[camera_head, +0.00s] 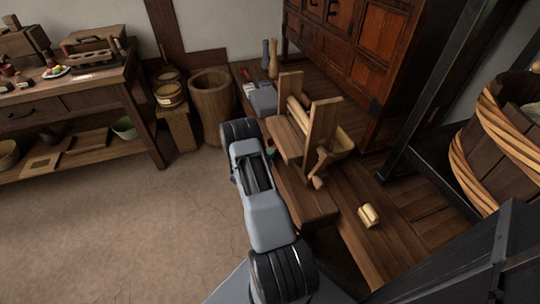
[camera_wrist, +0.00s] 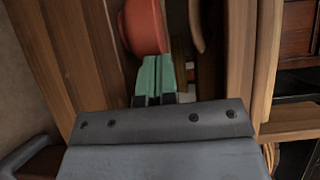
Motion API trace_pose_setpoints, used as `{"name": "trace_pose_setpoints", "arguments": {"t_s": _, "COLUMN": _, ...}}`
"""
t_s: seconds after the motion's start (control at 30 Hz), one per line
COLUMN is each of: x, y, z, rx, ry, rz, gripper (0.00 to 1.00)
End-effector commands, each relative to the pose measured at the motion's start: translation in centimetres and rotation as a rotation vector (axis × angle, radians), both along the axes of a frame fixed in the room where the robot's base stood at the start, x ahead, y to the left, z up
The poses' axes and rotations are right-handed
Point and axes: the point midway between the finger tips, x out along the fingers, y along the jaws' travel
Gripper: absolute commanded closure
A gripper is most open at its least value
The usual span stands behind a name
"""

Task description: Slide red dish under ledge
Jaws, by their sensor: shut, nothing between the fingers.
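The red dish (camera_wrist: 145,26) shows at the top of the wrist view, cut off by the frame edge. It appears round, with a smooth orange-red side. My gripper (camera_wrist: 157,62) has green fingertips closed together, just below the dish's near side in that picture. The tips look very near or touching the dish; I cannot tell which. Nothing is between the fingers. In the head view my arm reaches to the wooden stand (camera_head: 304,140) with two upright posts and hides most of the gripper and dish. I cannot tell for certain which wooden edge is the ledge.
Wooden boards flank the gripper on the left (camera_wrist: 62,50) and right (camera_wrist: 242,60) in the wrist view. A wooden bucket (camera_head: 212,105) stands left of the stand. A pale wooden piece (camera_head: 369,215) lies on the floorboards. A large tub (camera_head: 505,140) is at right. Open floor lies left.

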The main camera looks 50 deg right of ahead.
Motion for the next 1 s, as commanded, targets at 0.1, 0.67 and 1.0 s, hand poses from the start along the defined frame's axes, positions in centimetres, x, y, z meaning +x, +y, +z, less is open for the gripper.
{"name": "trace_pose_setpoints", "arguments": {"t_s": 0.1, "x": 1.0, "y": -1.2, "z": -0.2, "rx": -0.003, "ry": -0.005, "rz": -0.006, "gripper": 1.00}}
{"name": "trace_pose_setpoints", "arguments": {"t_s": 0.67, "x": -0.4, "y": -0.3, "z": 0.4, "rx": 0.000, "ry": 0.001, "rz": -0.016, "gripper": 1.00}}
{"name": "trace_pose_setpoints", "arguments": {"t_s": 1.0, "x": -1.0, "y": 6.9, "z": 0.3, "rx": -0.002, "ry": 0.003, "rz": 0.010, "gripper": 1.00}}
